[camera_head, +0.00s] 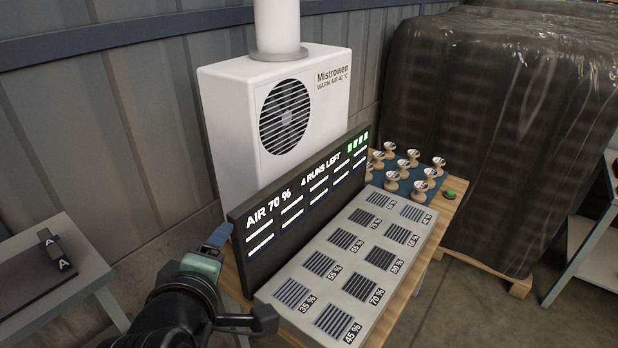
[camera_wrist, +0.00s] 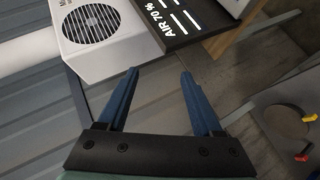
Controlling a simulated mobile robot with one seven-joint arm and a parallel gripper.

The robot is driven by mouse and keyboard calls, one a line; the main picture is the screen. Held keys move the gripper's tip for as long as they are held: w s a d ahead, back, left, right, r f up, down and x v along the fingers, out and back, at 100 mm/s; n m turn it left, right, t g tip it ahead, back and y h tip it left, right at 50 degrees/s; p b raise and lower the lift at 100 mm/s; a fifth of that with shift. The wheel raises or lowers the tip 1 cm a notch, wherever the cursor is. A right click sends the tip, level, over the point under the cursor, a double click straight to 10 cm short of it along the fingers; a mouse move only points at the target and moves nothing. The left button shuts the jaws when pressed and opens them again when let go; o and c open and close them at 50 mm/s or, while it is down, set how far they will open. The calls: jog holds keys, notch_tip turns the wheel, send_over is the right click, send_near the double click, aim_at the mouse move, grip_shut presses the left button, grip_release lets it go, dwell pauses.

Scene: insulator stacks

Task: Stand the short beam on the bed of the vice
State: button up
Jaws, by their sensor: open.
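My gripper (camera_wrist: 159,88) is open, with nothing between its two blue fingers. It also shows in the head view (camera_head: 218,237), beside the left end of the display board. I cannot make out the short beam or the vice for certain in either view. A small dark piece with white A marks (camera_head: 54,250) is on the grey table at the far left of the head view; I cannot tell what it is.
A wooden table (camera_head: 447,208) holds a display reading AIR 70 % (camera_head: 300,205), a panel of grilles (camera_head: 345,262) and several small insulator-like pieces on a blue mat. A white air unit (camera_head: 235,120) stands behind. A wrapped stack (camera_head: 490,130) stands right.

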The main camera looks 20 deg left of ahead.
jog(key=w+d+r+m+t, duration=0.2)
jog(key=d+r+m+t, duration=0.15)
jog(key=r, duration=0.45)
jog(key=w+d+r+m+t, duration=0.15)
jog(key=d+r+m, duration=0.3)
jog(key=r, duration=0.45)
jog(key=s+d+r+m+t+h, duration=0.2)
jog(key=s+d+r+m+t, duration=0.3)
jog(key=r, duration=0.5)
jog(key=s+d+r+m+t+h, duration=0.2)
jog(key=s+d+r+m+t, duration=0.2)
jog(key=d+r, duration=0.5)
jog(key=shift+s+r+m+t, duration=0.4)
jog(key=shift+s+r+t, duration=0.15)
jog(key=shift+r, duration=0.25)
jog(key=shift+c, duration=1.2)
jog(key=shift+s, duration=0.1)
jog(key=shift+c, duration=0.2)
